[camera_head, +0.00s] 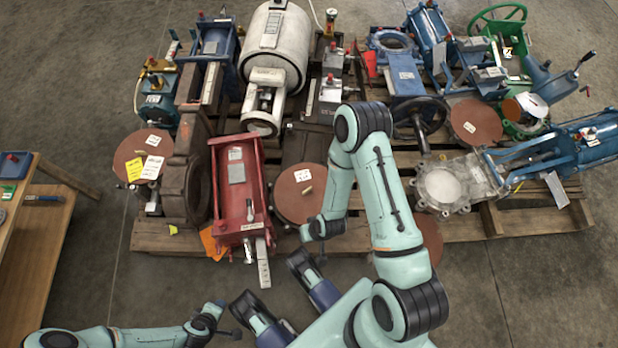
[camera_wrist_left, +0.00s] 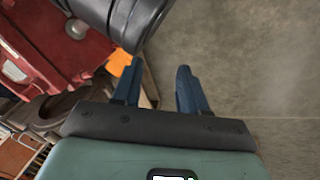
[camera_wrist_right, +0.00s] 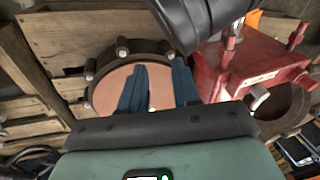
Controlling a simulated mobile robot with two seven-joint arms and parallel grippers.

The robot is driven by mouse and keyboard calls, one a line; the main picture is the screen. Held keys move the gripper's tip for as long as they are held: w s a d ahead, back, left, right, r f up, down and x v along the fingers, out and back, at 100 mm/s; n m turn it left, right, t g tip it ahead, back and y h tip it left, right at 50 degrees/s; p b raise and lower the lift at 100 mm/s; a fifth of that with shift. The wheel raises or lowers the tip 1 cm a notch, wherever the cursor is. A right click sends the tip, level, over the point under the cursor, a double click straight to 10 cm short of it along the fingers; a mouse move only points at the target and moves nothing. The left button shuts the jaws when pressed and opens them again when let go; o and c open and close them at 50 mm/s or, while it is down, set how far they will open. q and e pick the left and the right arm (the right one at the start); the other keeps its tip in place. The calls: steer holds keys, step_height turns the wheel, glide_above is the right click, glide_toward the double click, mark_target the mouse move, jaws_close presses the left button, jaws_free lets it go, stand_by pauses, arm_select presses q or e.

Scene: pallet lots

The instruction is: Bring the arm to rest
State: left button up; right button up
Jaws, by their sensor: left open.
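My left arm (camera_head: 150,337) lies low at the bottom left of the head view. Its hand is over bare floor, just in front of the pallet. In the left wrist view my left gripper (camera_wrist_left: 160,78) is open and empty, with floor between its blue fingers.
Wooden pallets (camera_head: 160,237) hold several valves and machines. A red housing (camera_head: 237,190) stands between my arms, with an orange tag (camera_head: 211,243) to its left. A white tank (camera_head: 276,45) stands behind. A wooden table (camera_head: 40,240) is at left. Floor is clear at lower right.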

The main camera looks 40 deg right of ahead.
arm_select(q)
steer(key=s+d+r+g+p, duration=0.1)
steer(key=s+r+p, duration=0.2)
steer(key=r+p, duration=0.4)
steer(key=s+d+r+g+h+p, duration=0.1)
steer(key=s+d+r+p, duration=0.1)
steer(key=r+p, duration=0.5)
steer(key=s+d+r+m+g+p, duration=0.1)
steer(key=s+d+r+p, duration=0.1)
steer(key=s+r+p, duration=0.2)
step_height(320, 180, up, 4)
steer(key=p, duration=0.3)
steer(key=shift+d+r+g+h, duration=0.2)
steer(key=shift+d+g+h, duration=0.1)
steer(key=shift+g, duration=0.1)
arm_select(e)
steer(key=s+a+r+g, duration=0.1)
steer(key=s+r, duration=0.2)
steer(key=r, duration=0.4)
steer(key=s+a+r+g+y, duration=0.1)
steer(key=s+a+r, duration=0.1)
steer(key=r, duration=0.6)
steer(key=s+a+r+n+g, duration=0.1)
steer(key=s+a+r, duration=0.1)
steer(key=s+r, duration=0.2)
step_height(320, 180, up, 3)
steer(key=shift+a+r+g+y, duration=0.2)
steer(key=shift+a+g+y, duration=0.1)
steer(key=shift+g, duration=0.1)
